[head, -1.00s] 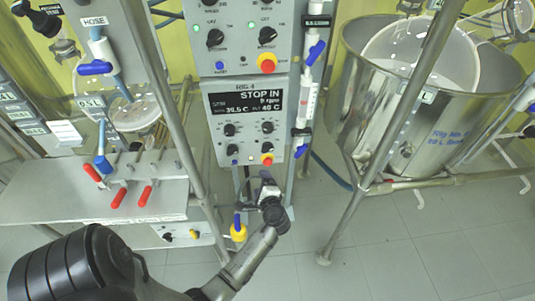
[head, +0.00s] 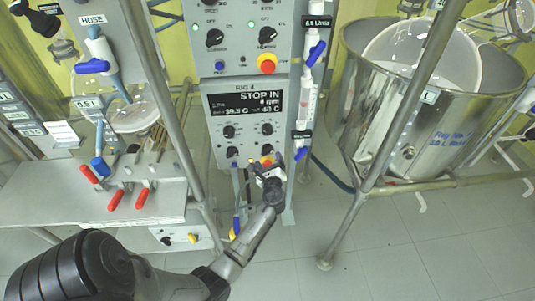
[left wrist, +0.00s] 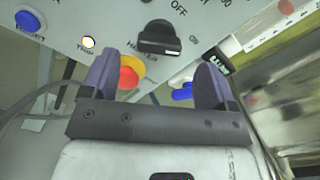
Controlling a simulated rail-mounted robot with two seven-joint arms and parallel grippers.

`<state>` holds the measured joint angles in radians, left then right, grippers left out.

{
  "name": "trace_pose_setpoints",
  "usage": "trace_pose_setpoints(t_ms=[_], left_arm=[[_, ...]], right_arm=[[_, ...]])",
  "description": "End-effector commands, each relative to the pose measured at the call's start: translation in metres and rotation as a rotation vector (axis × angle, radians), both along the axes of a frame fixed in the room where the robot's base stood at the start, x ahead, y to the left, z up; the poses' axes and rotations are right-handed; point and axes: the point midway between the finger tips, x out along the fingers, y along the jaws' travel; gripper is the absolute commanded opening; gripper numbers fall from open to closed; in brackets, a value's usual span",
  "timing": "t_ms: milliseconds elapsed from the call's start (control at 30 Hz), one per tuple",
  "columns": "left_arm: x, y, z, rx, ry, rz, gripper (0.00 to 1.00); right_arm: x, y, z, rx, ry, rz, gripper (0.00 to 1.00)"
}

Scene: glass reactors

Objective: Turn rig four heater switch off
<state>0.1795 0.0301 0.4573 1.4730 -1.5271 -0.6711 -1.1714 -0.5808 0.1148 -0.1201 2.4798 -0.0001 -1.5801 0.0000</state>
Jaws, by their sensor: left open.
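The heater switch is the right-hand black knob (head: 266,129). In the left wrist view this knob (left wrist: 160,40) lies just beyond the fingertips, beside the labels "HEATER" and "OFF". A red button with a yellow collar (left wrist: 130,75) shows between the fingers. My left gripper (head: 271,164) is open and empty, just below the knob and in front of the red button. My right gripper is not in view.
A second control panel (head: 240,40) sits directly above. A blue-handled valve tube (head: 301,153) runs along the right side. A large steel vessel (head: 410,120) stands at the right, and red-handled clamps (head: 116,199) at the left. Frame poles flank the panel.

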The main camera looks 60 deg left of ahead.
Motion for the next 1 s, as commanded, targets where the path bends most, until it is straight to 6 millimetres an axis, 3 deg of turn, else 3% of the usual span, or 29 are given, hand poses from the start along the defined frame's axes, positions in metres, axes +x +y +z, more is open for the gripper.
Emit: trace_pose_setpoints(t_ms=[100,333,833,1000], left_arm=[[0.008,0.018,-0.001,0.001,-0.001,0.002,0.81],[0.019,0.04,-0.001,0.001,-0.001,0.002,0.81],[0.022,0.048,0.0,-0.001,-0.001,0.001,0.81],[0.022,0.048,0.0,-0.001,-0.001,0.001,0.65]], right_arm=[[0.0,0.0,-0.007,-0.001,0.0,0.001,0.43],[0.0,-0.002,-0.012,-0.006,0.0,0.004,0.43],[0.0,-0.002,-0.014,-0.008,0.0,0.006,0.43],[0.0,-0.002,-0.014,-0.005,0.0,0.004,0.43]])
